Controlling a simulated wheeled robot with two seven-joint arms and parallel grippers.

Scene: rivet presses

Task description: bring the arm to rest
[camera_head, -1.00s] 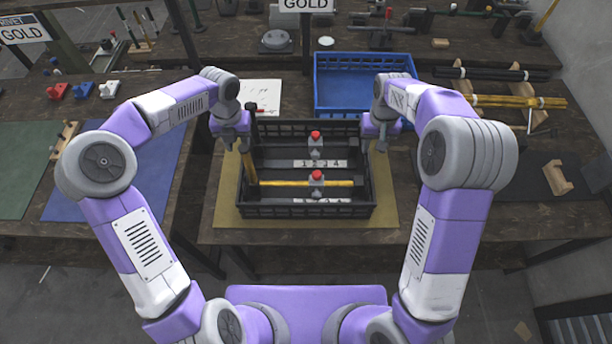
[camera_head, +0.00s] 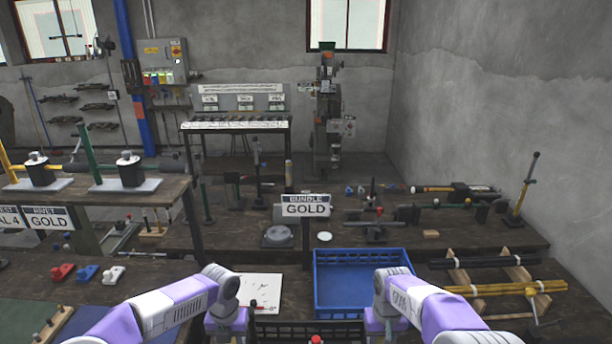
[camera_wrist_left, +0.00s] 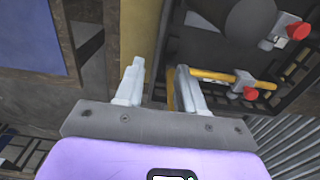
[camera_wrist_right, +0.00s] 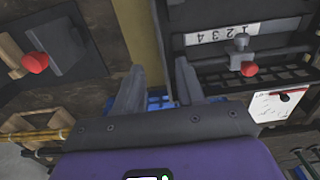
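My left arm (camera_head: 165,308) and right arm (camera_head: 430,310) reach in along the bottom of the head view; their fingertips are cut off there. In the left wrist view my left gripper (camera_wrist_left: 158,88) has its fingers apart, with no object clearly held. A yellow rod (camera_wrist_left: 218,76) and red knobs (camera_wrist_left: 250,93) show beside its right finger. In the right wrist view my right gripper (camera_wrist_right: 158,88) is open and empty, next to a dark crate with a number strip (camera_wrist_right: 222,33) and a red knob (camera_wrist_right: 249,69). Only the crate's far rim (camera_head: 300,326) shows in the head view.
A blue bin (camera_head: 360,253) stands beyond the crate. A white sheet (camera_head: 258,292) lies left of it. A GOLD sign (camera_head: 306,205) stands behind. Rods on wooden supports (camera_head: 510,290) lie at the right. A shelf with two black-bodied devices (camera_head: 125,172) is at the left.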

